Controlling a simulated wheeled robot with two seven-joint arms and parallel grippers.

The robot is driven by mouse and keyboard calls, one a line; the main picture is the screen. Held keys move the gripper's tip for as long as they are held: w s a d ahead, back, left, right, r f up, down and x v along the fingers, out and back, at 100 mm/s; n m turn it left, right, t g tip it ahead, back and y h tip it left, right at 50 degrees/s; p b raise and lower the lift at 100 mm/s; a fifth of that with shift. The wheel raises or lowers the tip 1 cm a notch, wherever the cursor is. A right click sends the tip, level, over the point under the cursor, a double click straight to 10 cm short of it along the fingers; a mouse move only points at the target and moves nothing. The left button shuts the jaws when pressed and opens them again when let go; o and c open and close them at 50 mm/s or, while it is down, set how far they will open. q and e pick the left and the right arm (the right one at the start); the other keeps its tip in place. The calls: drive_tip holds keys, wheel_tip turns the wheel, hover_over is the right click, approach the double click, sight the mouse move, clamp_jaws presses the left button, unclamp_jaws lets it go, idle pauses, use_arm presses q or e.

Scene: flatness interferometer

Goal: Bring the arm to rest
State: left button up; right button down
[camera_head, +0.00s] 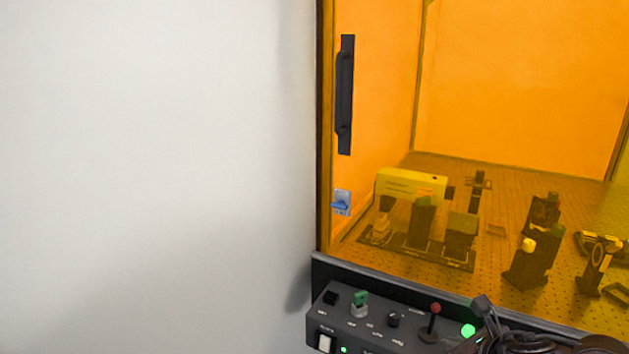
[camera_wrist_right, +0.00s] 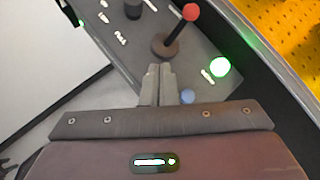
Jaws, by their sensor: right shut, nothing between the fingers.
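My right gripper (camera_head: 484,308) is at the bottom right of the head view, over the right part of a dark control panel. In the right wrist view its two fingers (camera_wrist_right: 159,72) are together with nothing between them. A red-knobbed joystick (camera_wrist_right: 191,12) stands just beyond the fingertips; it also shows in the head view (camera_head: 434,309), left of the gripper. I cannot tell whether the fingers touch its base. My left gripper is not in view.
A bare wall fills the left.

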drive_tip(key=s+a+f+m+h, duration=0.1)
drive_tip(key=s+a+f+m, duration=0.25)
drive_tip(key=m, duration=0.65)
drive_tip(key=s+a+f+m+h, duration=0.1)
drive_tip(key=s+a+f+m, duration=0.2)
drive_tip(key=m, duration=0.7)
drive_tip(key=s+a+f+m+g, duration=0.1)
drive_tip(key=s+f+m+g, duration=0.15)
drive_tip(key=s+m, duration=0.6)
drive_tip(key=s+a+f+m+g, duration=0.15)
drive_tip(key=s+m+g, duration=0.3)
drive_tip(key=m, duration=0.65)
wheel_tip(320, 180, down, 28)
drive_tip(key=s+f, duration=0.1)
drive_tip(key=s, duration=0.1)
drive_tip(key=s+d+f+g, duration=0.1)
drive_tip(key=s+f, duration=0.8)
drive_tip(key=s, duration=0.1)
drive_tip(key=s+d+f, duration=0.2)
drive_tip(key=s+f, duration=0.7)
drive_tip(key=s, duration=0.1)
drive_tip(key=shift+d+f+n+g, duration=0.25)
drive_tip(key=shift+d+n+g, duration=0.05)
drive_tip(key=shift+n+g, duration=0.1)
